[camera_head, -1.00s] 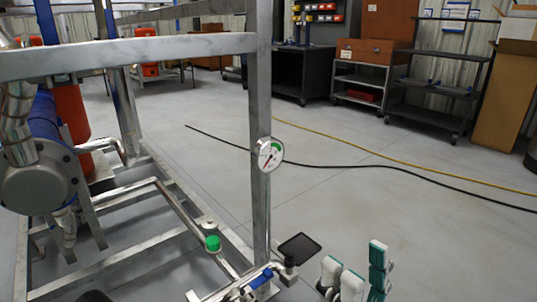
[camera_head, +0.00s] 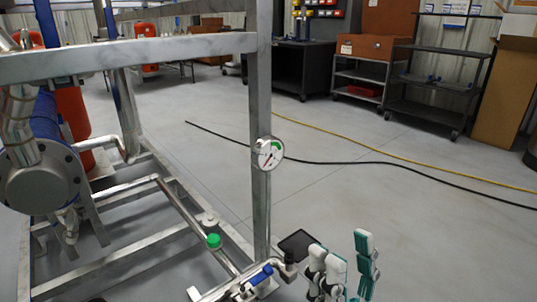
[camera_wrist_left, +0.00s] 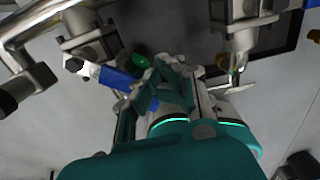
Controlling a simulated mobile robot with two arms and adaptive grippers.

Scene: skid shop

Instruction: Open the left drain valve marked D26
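A valve with a blue lever handle (camera_head: 262,272) sits on the low pipe at the bottom of the skid in the head view. A blue handle (camera_wrist_left: 116,79) also shows in the left wrist view, left of the fingers. No D26 marking is readable. My right gripper (camera_head: 345,262), white and teal, is open and empty just right of the valve, apart from the handle. My left gripper (camera_wrist_left: 168,88) shows only in its own wrist view, close to the blue handle; its finger gap and any contact are unclear.
A green cap (camera_head: 213,242) stands on the pipe left of the valve. A dark square plate (camera_head: 297,245) is behind the right gripper. A steel post (camera_head: 260,100) with a gauge (camera_head: 268,153) rises above. Open floor lies right, crossed by a black hose (camera_head: 400,165).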

